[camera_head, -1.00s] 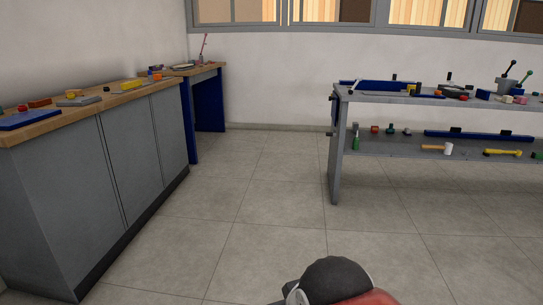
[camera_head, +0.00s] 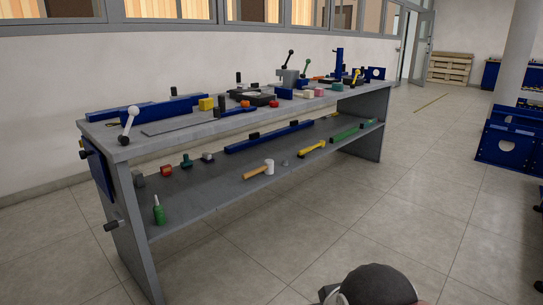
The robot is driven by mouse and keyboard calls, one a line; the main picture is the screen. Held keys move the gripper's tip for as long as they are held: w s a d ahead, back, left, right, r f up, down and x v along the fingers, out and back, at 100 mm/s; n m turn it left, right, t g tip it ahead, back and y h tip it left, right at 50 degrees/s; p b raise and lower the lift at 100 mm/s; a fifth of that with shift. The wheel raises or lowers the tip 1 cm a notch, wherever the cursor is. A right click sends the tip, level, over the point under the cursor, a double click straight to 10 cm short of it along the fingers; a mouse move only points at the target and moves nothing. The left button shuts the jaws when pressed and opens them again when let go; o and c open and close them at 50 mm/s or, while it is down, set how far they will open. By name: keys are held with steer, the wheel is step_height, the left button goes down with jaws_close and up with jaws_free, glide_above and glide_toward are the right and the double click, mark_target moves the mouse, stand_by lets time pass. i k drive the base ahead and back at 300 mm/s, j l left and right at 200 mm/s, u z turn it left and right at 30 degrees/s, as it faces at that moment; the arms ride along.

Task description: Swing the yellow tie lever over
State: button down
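A small lever with a yellow part (camera_head: 355,77) stands upright toward the far right end of the bench top, near a blue post. It is too small to tell which way it is set or whether it is the tie lever. Other levers stand on the same bench: one with a white ball (camera_head: 129,125) at the near left corner, one with a black ball (camera_head: 288,58) and a green one (camera_head: 307,66) at the grey block. My gripper is not in view; a dark rounded part with some red, likely of my arm, shows at the bottom edge.
The grey two-level bench (camera_head: 133,152) runs from near left to far right. Its lower shelf holds a mallet (camera_head: 259,171), a green bottle (camera_head: 159,210) and other tools. Open tiled floor lies in front. Blue racks (camera_head: 504,150) stand at right, pallets (camera_head: 449,69) behind.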

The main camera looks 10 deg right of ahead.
mark_target(357, 71)
steer(key=i+l+z, duration=0.4)
steer(key=i+z, duration=0.85)
steer(key=i+j+z, duration=0.15)
steer(key=i+z, duration=0.3)
steer(key=i+u, duration=0.25)
steer(key=i, duration=0.25)
steer(key=i+u, duration=0.3)
steer(key=i, duration=0.15)
steer(key=i+l+u, duration=0.25)
steer(key=i, duration=0.25)
steer(key=i+l+u, duration=0.3)
steer(key=i, duration=0.15)
